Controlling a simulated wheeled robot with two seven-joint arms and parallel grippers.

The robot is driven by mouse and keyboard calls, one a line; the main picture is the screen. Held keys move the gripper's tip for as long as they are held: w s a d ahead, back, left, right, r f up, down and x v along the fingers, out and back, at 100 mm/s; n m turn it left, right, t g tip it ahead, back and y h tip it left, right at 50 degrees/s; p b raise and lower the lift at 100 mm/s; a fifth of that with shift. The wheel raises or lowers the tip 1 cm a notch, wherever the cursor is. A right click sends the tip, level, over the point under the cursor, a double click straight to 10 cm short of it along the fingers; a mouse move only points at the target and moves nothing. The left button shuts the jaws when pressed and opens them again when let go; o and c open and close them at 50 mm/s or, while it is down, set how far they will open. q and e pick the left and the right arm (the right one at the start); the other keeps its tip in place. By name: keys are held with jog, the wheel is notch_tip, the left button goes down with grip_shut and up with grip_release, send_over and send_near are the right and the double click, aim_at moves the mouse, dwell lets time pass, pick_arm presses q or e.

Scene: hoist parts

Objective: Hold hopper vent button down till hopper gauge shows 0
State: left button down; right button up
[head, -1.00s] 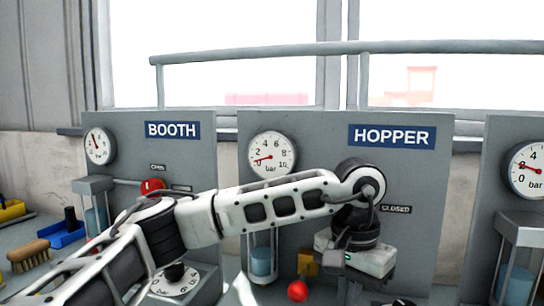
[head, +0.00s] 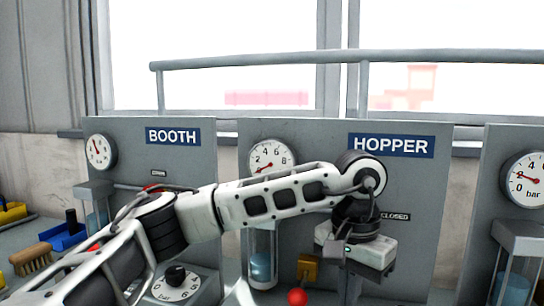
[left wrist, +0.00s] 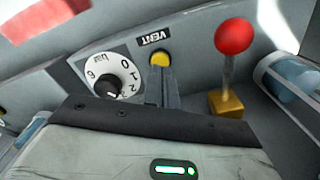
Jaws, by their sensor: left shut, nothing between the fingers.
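The hopper gauge (head: 270,156) is a round white dial left of the HOPPER sign (head: 391,146). Its needle points down-left, toward the low end; my left forearm covers the dial's bottom, so the exact reading is unclear. The yellow vent button (left wrist: 160,60) sits under the VENT label (left wrist: 154,38) in the left wrist view. My left gripper (left wrist: 163,74) is shut and empty, its fingertips right at the lower edge of the button. I cannot tell whether the button is pressed in. In the head view my arm and hand hide the button. My right gripper is not in view.
A red-knobbed lever (left wrist: 233,40) on a yellow base stands right of the button. A pressure dial knob (left wrist: 108,76) is to its left. The booth panel (head: 210,170) stands on the left, and another gauge (head: 526,178) on the right. A rail (head: 250,61) runs above.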

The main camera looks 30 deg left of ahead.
pick_arm(q)
jog(key=shift+r+p, duration=1.4)
jog(key=shift+r, duration=0.85)
jog(key=shift+s, duration=0.15)
jog(key=s+d+r, duration=0.2)
jog(key=s+r, duration=0.1)
jog(key=s, duration=0.6)
jog(key=shift+s+d+b, duration=0.2)
jog(key=shift+d+b, duration=0.1)
jog(key=shift+d, duration=0.1)
jog(key=shift+f, duration=0.1)
